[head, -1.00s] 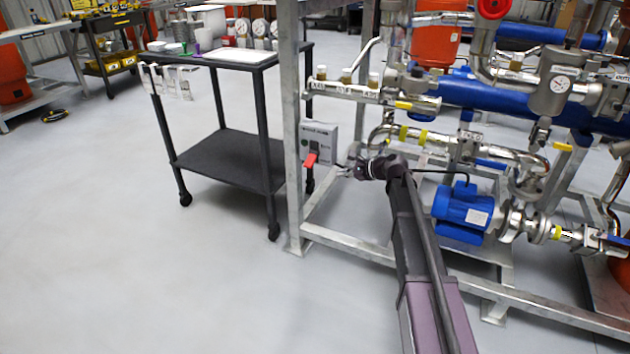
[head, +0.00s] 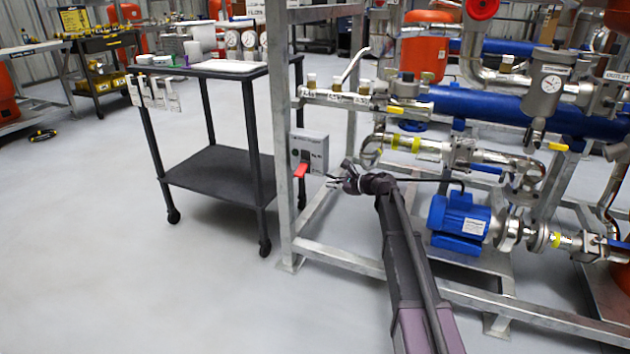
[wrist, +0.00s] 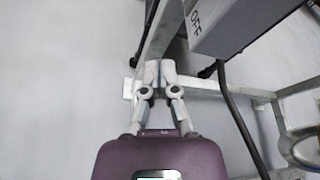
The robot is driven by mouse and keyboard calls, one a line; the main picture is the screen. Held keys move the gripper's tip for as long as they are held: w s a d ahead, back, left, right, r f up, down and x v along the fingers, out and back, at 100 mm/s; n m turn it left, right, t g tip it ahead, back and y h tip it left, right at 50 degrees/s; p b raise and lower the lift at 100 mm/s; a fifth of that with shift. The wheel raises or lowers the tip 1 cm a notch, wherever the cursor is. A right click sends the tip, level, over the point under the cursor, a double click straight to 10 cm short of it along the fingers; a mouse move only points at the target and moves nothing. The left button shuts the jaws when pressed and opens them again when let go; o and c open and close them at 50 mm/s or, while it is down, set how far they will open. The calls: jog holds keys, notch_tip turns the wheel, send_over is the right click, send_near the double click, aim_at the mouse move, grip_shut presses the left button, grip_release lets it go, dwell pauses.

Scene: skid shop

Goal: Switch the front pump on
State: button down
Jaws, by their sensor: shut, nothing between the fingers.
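The front pump (head: 460,216) has a blue motor and sits low on the skid frame, right of my arm. A grey switch box (head: 311,148) with a red handle (head: 301,170) is fixed to the frame's left post. My gripper (head: 338,177) is shut and empty, just right of and slightly below the red handle, apart from it as far as I can tell. In the wrist view my gripper's fingertips (wrist: 160,66) are together. The box (wrist: 235,20), with "OFF" lettering, shows at the top right there. The handle is not clearly seen in that view.
The galvanized skid frame (head: 400,278) surrounds the pump and pipes. A black cable (wrist: 238,115) hangs from the box, right of my fingers. A dark cart (head: 215,172) stands left of the post. The floor in front is clear.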

aim_at(302, 170)
jog(key=b+x, duration=0.3)
jog(key=x, duration=0.7)
jog(key=shift+s+a+r+p, duration=0.1)
jog(key=shift+s+r+p, duration=0.15)
jog(key=shift+r+p, duration=0.4)
jog(key=shift+s+r+p, duration=0.25)
jog(key=shift+r+p, duration=0.35)
jog(key=shift+s+a+r+p, duration=0.1)
jog(key=shift+s+r+p, duration=0.15)
jog(key=shift+r+p, duration=0.4)
jog(key=shift+d, duration=0.15)
jog(key=shift+d, duration=0.1)
jog(key=shift+r, duration=0.1)
